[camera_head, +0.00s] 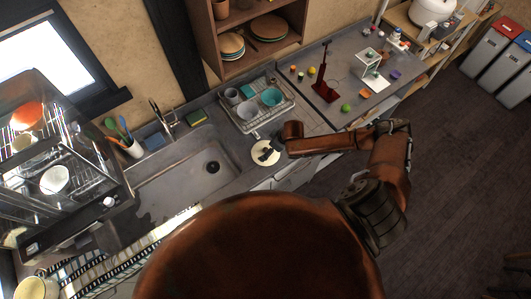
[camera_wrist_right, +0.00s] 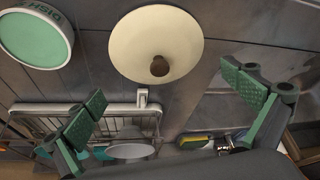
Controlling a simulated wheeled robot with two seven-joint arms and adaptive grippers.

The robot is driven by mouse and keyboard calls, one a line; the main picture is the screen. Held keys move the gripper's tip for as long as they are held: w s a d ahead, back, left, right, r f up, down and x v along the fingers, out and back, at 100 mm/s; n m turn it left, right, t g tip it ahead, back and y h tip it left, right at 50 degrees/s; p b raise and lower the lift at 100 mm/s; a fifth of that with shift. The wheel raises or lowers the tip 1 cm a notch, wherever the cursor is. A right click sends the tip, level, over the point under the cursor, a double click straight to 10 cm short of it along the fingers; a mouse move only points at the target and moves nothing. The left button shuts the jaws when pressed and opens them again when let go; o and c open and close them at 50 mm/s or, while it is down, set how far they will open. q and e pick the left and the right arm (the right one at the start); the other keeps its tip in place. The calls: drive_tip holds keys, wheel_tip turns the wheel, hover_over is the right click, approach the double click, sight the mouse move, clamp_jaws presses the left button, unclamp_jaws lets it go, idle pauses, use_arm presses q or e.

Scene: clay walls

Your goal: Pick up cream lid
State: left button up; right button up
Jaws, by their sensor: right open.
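The cream lid (camera_head: 258,159) lies on the grey counter to the right of the sink. It is a shallow round disc. In the right wrist view the cream lid (camera_wrist_right: 150,35) shows with its brown knob (camera_wrist_right: 159,66) facing the camera. My right gripper (camera_head: 266,153) is over the lid and hides part of it in the head view. In the right wrist view its green-padded fingers (camera_wrist_right: 163,83) are spread wide, with nothing between the pads. The knob appears slightly beyond the line between the fingertips. My left gripper is not in view.
A dish rack (camera_head: 258,115) with bowls and cups stands behind the lid. The sink (camera_head: 175,170) lies to the left. A red stand (camera_head: 325,90) and small items are on the counter at the right. A round green-topped dish item (camera_wrist_right: 35,38) lies near the lid.

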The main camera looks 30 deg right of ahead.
sight(267, 149)
drive_tip(key=p+x, duration=0.1)
drive_tip(key=x, duration=0.4)
drive_tip(key=shift+f, duration=0.4)
drive_tip(key=shift+c, duration=0.7)
